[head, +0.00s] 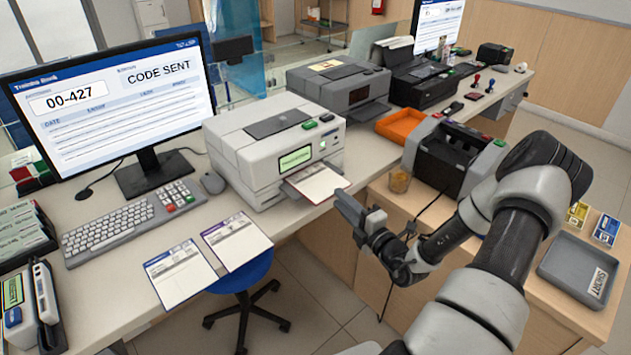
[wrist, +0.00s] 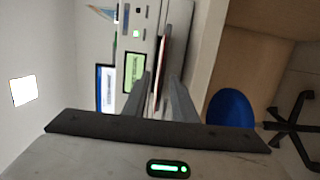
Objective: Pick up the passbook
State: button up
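The passbook (head: 317,183) lies open, pale pages up, sticking out of the front slot of the white printer (head: 262,150). In the wrist view the passbook (wrist: 161,68) shows nearly edge-on, with a thin dark red edge. My gripper (head: 347,206) is just in front of and slightly below the passbook's outer edge. In the wrist view my gripper (wrist: 161,88) is open, its two fingers apart on either side of the passbook's line. I see no grip on it; whether the fingertips overlap its edge is hard to tell.
Two printed sheets (head: 208,257) lie at the counter's front edge, left of my gripper. A blue stool (head: 243,277) stands below. On the right are an orange tray (head: 400,125), a cash counter (head: 450,155), a small amber cup (head: 399,180) and a grey tray (head: 575,285).

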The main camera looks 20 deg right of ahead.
aim_at(330, 192)
jog(key=w, duration=0.1)
jog(key=w+a, duration=0.1)
jog(key=w, duration=0.2)
jog(key=shift+w+a+b, duration=0.1)
jog(key=shift+a+b, duration=0.2)
jog(key=shift+w+r, duration=0.1)
jog(key=shift+w, duration=0.3)
grip_shut()
